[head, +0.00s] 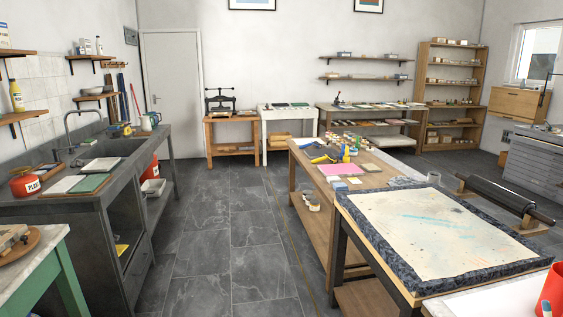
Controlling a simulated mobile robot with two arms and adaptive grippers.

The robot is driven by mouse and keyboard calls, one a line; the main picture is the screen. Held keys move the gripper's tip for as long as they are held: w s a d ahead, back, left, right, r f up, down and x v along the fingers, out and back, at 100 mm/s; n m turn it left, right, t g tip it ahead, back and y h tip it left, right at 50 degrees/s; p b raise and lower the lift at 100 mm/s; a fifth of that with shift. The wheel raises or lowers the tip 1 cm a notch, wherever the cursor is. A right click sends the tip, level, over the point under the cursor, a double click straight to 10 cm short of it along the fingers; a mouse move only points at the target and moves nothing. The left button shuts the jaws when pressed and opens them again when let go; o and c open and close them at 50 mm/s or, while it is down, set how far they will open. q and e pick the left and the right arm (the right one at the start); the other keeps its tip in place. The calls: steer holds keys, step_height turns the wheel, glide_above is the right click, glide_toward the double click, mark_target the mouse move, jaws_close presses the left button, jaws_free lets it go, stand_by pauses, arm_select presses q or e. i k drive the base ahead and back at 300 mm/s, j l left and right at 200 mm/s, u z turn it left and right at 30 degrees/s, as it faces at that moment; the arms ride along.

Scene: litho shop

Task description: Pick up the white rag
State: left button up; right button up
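I cannot pick out a white rag with certainty. A flat white piece (497,301) lies at the bottom right beside the litho stone, cut off by the picture edge; I cannot tell whether it is cloth or paper. A crumpled-looking greyish piece (405,182) lies on the wooden table behind the stone. Flat white sheets (101,165) lie on the sink counter at the left; they look like paper. Neither of my grippers is in view.
The large litho stone (420,232) with stained cream top stands at front right, a dark roller (505,197) behind it. A red container (552,288) is at the right edge. The grey sink counter (75,209) lines the left. The tiled floor (233,235) between is clear.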

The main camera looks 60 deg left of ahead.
mark_target(332, 179)
steer(key=u, duration=1.75)
